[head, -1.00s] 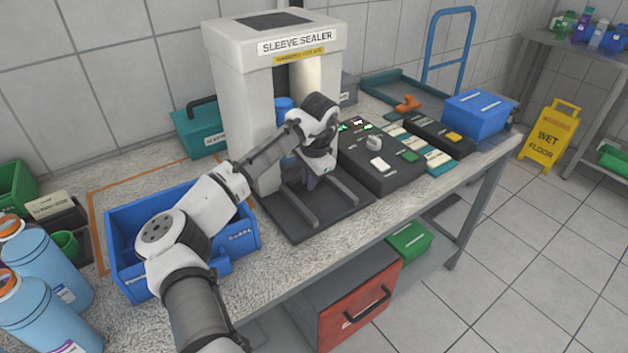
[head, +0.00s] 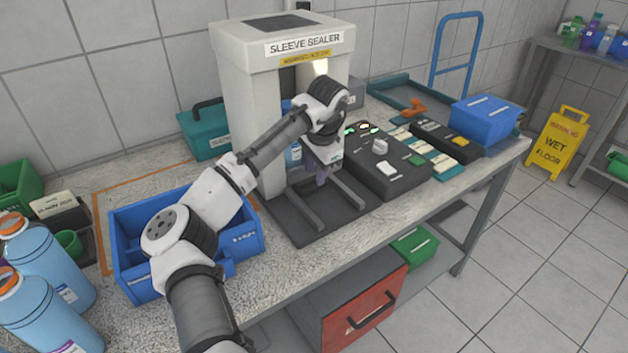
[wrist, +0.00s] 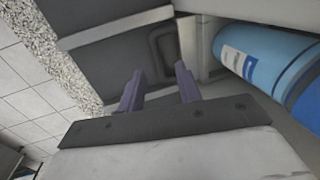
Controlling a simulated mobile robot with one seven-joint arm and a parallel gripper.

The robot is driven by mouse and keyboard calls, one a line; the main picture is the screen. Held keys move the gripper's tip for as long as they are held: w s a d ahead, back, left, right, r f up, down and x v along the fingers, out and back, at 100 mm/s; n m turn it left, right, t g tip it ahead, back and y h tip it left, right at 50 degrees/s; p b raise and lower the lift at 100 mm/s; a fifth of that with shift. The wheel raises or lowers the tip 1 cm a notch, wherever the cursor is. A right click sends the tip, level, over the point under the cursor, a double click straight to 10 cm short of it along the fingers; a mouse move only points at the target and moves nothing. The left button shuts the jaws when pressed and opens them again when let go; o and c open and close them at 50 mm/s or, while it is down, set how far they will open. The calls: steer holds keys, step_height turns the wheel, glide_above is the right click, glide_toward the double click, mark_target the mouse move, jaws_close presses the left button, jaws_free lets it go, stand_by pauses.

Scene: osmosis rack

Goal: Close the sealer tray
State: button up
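The sleeve sealer (head: 247,105) is a white housing on the bench. Its dark sealer tray (head: 296,232), with two raised rails, sticks out in front of the opening. My gripper (head: 322,178) is over the tray, between the rails and close to the opening. In the wrist view its two purple fingers (wrist: 160,88) are apart with nothing between them. The tray (wrist: 100,66) and one pale rail show beyond the fingers there. A blue bottle (wrist: 275,70) lies to the right of the fingers. In the head view my arm partly hides the bottle and the opening.
A dark control panel (head: 378,178) with lights, a knob and buttons stands right of the tray. A blue bin (head: 130,270) is to the left, partly behind my arm. Blue bottles (head: 50,265) stand at front left. A red drawer (head: 365,305) is below the bench edge.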

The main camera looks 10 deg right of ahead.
step_height(320, 180, up, 10)
steer(key=s, duration=0.1)
steer(key=shift+s+d+f+b, duration=0.2)
steer(key=shift+s+d+b, duration=0.1)
steer(key=shift+s+b, duration=0.1)
